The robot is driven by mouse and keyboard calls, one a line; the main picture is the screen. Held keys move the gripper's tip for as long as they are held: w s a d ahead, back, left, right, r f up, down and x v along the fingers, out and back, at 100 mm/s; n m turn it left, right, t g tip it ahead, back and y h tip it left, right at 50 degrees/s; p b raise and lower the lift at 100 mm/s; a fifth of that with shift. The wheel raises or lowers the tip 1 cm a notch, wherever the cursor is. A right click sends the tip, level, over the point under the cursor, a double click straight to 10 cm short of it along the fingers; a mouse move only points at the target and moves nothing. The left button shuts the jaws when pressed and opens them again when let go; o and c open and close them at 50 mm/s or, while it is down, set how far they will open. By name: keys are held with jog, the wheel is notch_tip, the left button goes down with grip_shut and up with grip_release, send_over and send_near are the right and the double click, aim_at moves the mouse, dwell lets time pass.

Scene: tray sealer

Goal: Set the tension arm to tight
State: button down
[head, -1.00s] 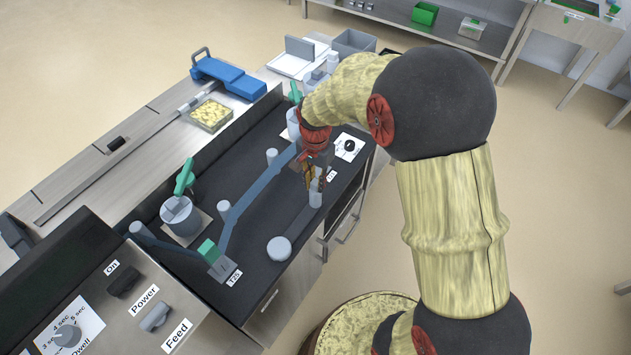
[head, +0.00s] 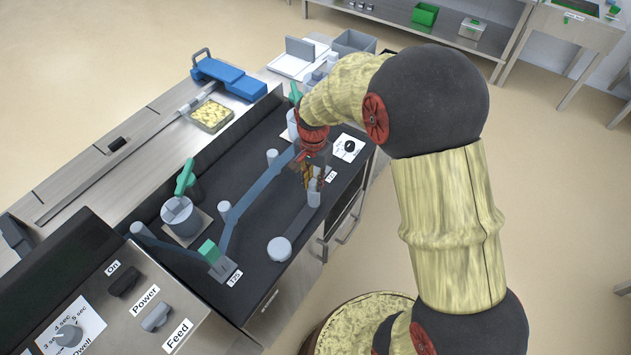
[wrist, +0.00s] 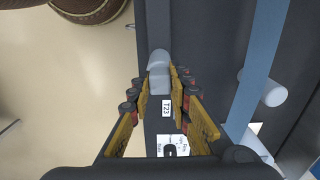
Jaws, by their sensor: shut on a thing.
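My gripper (head: 314,183) points down over the black deck of the sealer and is shut on a grey rounded post (head: 314,197). In the wrist view the post (wrist: 159,72) sits between the yellow finger pads (wrist: 160,84). A small label reading T23 (wrist: 166,108) lies beside the post. A white printed card (wrist: 172,146) lies beyond it; its words are too small to read surely. The card also shows in the head view (head: 348,147) with a black part on it.
A blue film strip (head: 250,190) runs over the deck around grey rollers (head: 225,209), left of my gripper. A round grey disc (head: 279,249) stands at the deck's front edge. Open floor lies in front.

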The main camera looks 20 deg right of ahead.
jog(key=w+a+n+p, duration=0.3)
jog(key=a+n, duration=0.4)
jog(key=a, duration=0.3)
jog(key=w+a+n+p, duration=0.3)
jog(key=a+n+p, duration=0.2)
jog(key=a, duration=0.6)
jog(key=shift+w+n+p, duration=0.15)
jog(key=shift+n+p, duration=0.25)
jog(key=shift+n, duration=0.7)
jog(key=c, duration=1.6)
grip_release()
jog(key=shift+a, duration=0.1)
jog(key=shift+c, duration=0.2)
notch_tip(320, 180, up, 12)
